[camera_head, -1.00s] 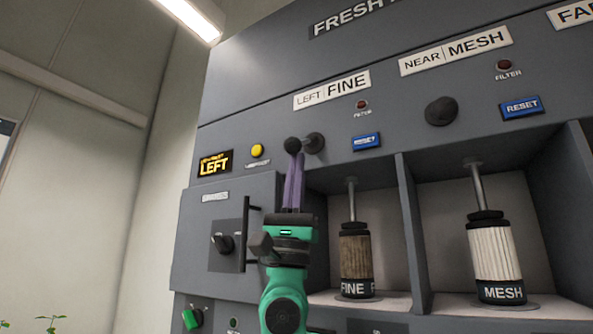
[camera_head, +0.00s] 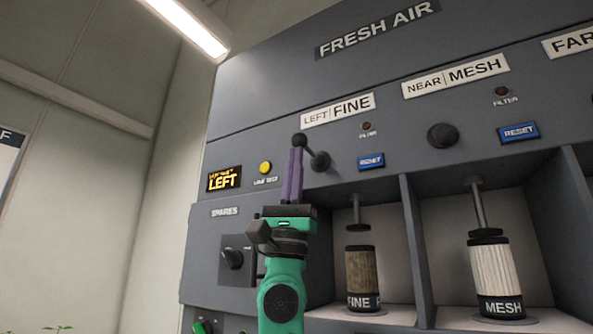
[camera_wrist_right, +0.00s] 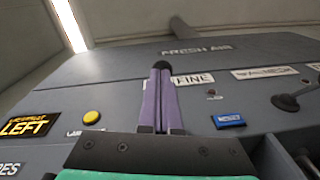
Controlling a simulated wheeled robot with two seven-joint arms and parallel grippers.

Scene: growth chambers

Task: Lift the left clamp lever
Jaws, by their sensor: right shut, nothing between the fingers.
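The left clamp lever (camera_head: 310,150) is a short dark arm with a round black knob, below the LEFT FINE label. Its knob stands up and to the left of its hub (camera_head: 320,161). My right gripper (camera_head: 296,152) has purple fingers, shut and empty, with their tips right below the knob. In the right wrist view the knob (camera_wrist_right: 163,65) shows just beyond the shut fingertips (camera_wrist_right: 161,72); whether they touch cannot be told. Below, the clamp disc (camera_head: 357,228) hangs clear above the brown FINE filter (camera_head: 361,270). My left gripper is out of view.
The MESH filter (camera_head: 494,275) stands in the right bay with its clamp disc down on it. A divider (camera_head: 415,250) separates the bays.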

